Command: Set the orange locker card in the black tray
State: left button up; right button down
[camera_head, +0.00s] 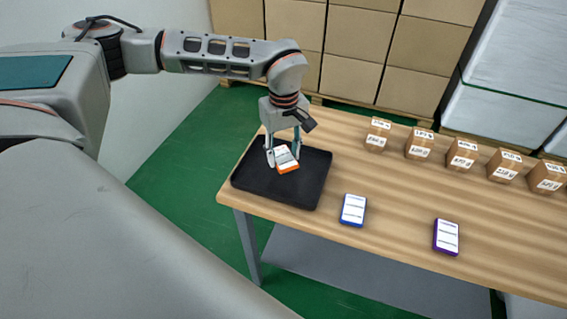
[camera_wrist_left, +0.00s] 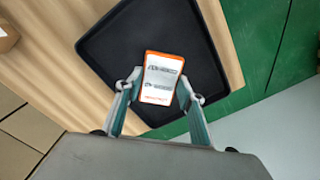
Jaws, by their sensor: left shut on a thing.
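The orange locker card (camera_head: 286,160) has a white printed face and an orange edge. My left gripper (camera_head: 284,156) is shut on it, one finger on each side. The card is over the black tray (camera_head: 308,193), which lies at the left end of the wooden table. In the left wrist view the card (camera_wrist_left: 161,80) sits between the fingertips of my left gripper (camera_wrist_left: 158,93), with the dark tray (camera_wrist_left: 110,50) behind it. I cannot tell whether the card touches the tray floor. My right gripper is not in view.
A blue card (camera_head: 353,210) and a purple card (camera_head: 446,237) lie on the table (camera_head: 400,210) right of the tray. Several small labelled boxes (camera_head: 420,143) stand in a row along the back edge. Large cartons (camera_head: 343,40) are stacked behind. The table between cards and boxes is clear.

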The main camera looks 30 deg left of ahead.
aim_at(283, 157)
pick_arm(q)
notch_tip(283, 157, down, 4)
jog(key=shift+r, duration=0.2)
jog(key=shift+f, duration=0.2)
jog(key=shift+f, duration=0.15)
jog(key=o, duration=1.1)
jog(key=shift+r, duration=0.25)
notch_tip(283, 157, up, 12)
jog(key=shift+f, duration=0.1)
